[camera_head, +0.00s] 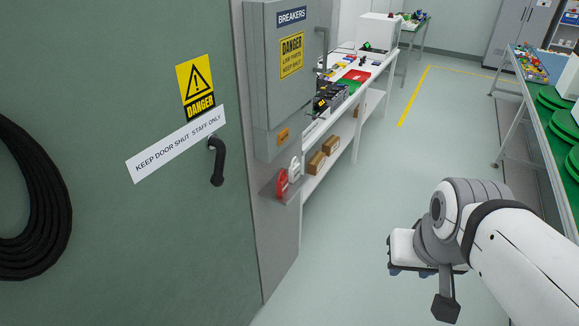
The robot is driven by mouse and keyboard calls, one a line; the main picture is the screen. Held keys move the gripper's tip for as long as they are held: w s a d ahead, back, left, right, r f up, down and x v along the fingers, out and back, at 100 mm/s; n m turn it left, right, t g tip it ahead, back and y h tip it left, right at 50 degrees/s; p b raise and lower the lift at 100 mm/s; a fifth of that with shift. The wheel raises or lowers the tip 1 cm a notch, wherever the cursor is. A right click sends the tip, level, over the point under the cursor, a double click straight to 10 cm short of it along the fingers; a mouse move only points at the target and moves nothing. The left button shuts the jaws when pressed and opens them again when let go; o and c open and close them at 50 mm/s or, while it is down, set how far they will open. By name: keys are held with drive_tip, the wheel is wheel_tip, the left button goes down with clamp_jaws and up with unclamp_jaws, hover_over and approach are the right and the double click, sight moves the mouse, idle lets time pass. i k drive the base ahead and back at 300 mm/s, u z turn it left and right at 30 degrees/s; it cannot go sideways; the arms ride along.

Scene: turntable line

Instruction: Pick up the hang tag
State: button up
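A small grey shelf (283,200) sticks out from the wall below the breaker box. A red piece (282,183) and a white piece (295,167) stand upright on it, side by side. Either may be the hang tag; they are too small for me to tell which. My gripper (420,272) is at the lower right, over the floor, well to the right of the shelf and apart from it.
A grey breaker box (275,75) hangs above the shelf. A green door (110,240) with a black handle (217,163) is at left. A long white workbench (312,183) runs behind; a table with green discs (555,97) is at right. The floor between (365,215) is clear.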

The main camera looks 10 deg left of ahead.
sight(282, 183)
drive_tip(key=z, duration=0.05)
drive_tip(key=i, duration=1)
drive_tip(key=u, duration=0.05)
